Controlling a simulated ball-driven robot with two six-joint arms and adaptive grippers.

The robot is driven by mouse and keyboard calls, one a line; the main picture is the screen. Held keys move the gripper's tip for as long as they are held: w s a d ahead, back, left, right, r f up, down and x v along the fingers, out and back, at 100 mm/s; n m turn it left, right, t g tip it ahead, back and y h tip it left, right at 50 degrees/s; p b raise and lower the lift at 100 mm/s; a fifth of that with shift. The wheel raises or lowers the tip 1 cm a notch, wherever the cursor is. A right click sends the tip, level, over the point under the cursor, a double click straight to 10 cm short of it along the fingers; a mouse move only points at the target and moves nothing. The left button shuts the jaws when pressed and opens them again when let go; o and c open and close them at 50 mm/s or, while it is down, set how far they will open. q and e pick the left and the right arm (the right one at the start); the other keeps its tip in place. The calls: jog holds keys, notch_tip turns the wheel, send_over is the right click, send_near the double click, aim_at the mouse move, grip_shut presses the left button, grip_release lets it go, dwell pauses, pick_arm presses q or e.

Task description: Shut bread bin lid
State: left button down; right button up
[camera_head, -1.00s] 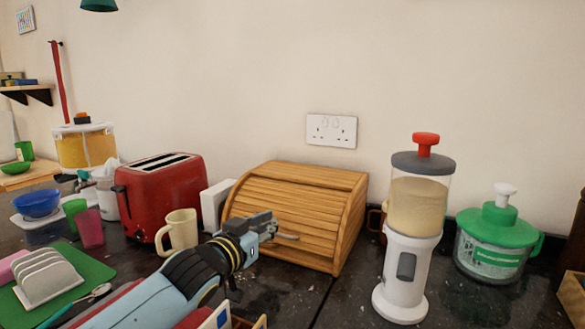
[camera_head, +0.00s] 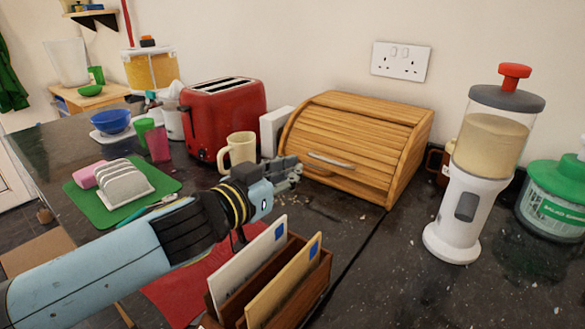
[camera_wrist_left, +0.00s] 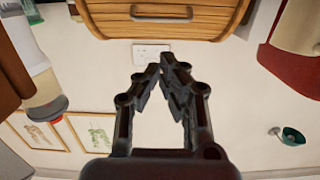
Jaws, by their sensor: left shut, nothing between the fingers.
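The wooden bread bin (camera_head: 365,140) stands against the wall in the head view. Its slatted roll lid (camera_head: 345,170) is down over the front, with a metal handle (camera_head: 331,161) low on it. My left gripper (camera_head: 296,165) is shut and empty, just left of the handle and in front of the bin's left part. The gap between them is hard to judge. In the left wrist view the shut fingers (camera_wrist_left: 163,65) point toward the bin (camera_wrist_left: 165,14), which appears upside down at the top with its handle (camera_wrist_left: 161,13) in view. My right gripper is not in view.
A cream mug (camera_head: 240,148) and red toaster (camera_head: 222,115) stand left of the bin. A white dispenser (camera_head: 470,210) stands to its right.

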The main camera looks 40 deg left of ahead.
pick_arm(q)
notch_tip(320, 180, up, 6)
jog(key=w+f+g+b, duration=0.1)
jog(key=w+g+b, duration=0.1)
jog(key=b, duration=0.4)
jog(key=f+x, duration=0.2)
jog(key=x, duration=0.8)
jog(key=shift+f, duration=0.35)
jog(key=shift+f, duration=0.1)
jog(key=shift+s+f, duration=0.45)
jog(key=shift+f, duration=0.25)
